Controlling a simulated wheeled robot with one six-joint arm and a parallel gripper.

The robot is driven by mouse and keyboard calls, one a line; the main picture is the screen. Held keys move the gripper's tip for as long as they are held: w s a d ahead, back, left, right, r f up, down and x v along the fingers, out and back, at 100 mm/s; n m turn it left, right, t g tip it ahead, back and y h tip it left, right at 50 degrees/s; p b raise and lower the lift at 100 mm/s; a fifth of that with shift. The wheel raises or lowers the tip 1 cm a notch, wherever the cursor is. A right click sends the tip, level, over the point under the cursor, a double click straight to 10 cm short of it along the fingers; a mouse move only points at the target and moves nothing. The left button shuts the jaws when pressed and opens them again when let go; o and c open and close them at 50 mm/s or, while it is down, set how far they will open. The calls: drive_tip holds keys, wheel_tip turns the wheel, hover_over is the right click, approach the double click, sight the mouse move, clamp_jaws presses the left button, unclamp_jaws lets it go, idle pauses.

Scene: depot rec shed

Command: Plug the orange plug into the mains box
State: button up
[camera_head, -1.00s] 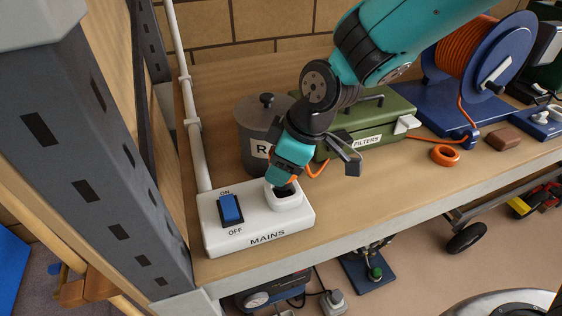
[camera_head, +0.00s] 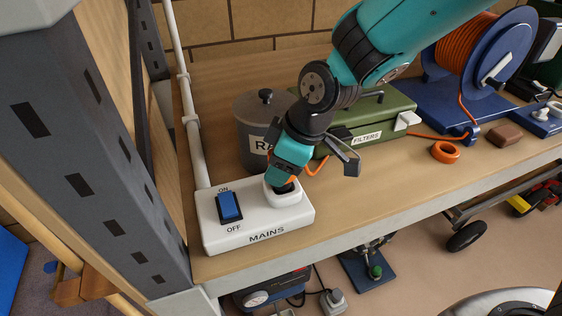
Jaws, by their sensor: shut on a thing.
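The white mains box (camera_head: 218,244) lies on the wooden bench at its left end, with a blue switch (camera_head: 229,207) marked ON and OFF. A raised white socket (camera_head: 287,198) stands at the box's right. My gripper (camera_head: 283,186) points down right at this socket, shut on the plug. The plug itself is hidden by the fingers and the socket rim, so I cannot tell how deep it sits. A piece of orange cord (camera_head: 318,165) comes out beside my gripper.
A grey lidded pot (camera_head: 251,112) and a green FILTERS case (camera_head: 393,102) stand behind my gripper. A blue reel (camera_head: 437,90) with orange cord, an orange ring (camera_head: 445,152) and a brown block (camera_head: 503,134) are to the right. A grey post (camera_head: 85,140) rises at left.

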drive_tip(key=shift+f+b, duration=0.65)
drive_tip(key=shift+f, duration=0.2)
drive_tip(key=o, duration=1)
drive_tip(key=b+v, duration=0.1)
drive_tip(key=v, duration=1.6)
drive_tip(key=s+d+f+m, duration=0.2)
drive_tip(key=s+d+m, duration=0.1)
drive_tip(key=s, duration=0.4)
drive_tip(key=s+d+f+m+g, duration=0.1)
drive_tip(key=s+d+f+m, duration=0.2)
drive_tip(key=s, duration=0.4)
drive_tip(key=shift+m, duration=0.7)
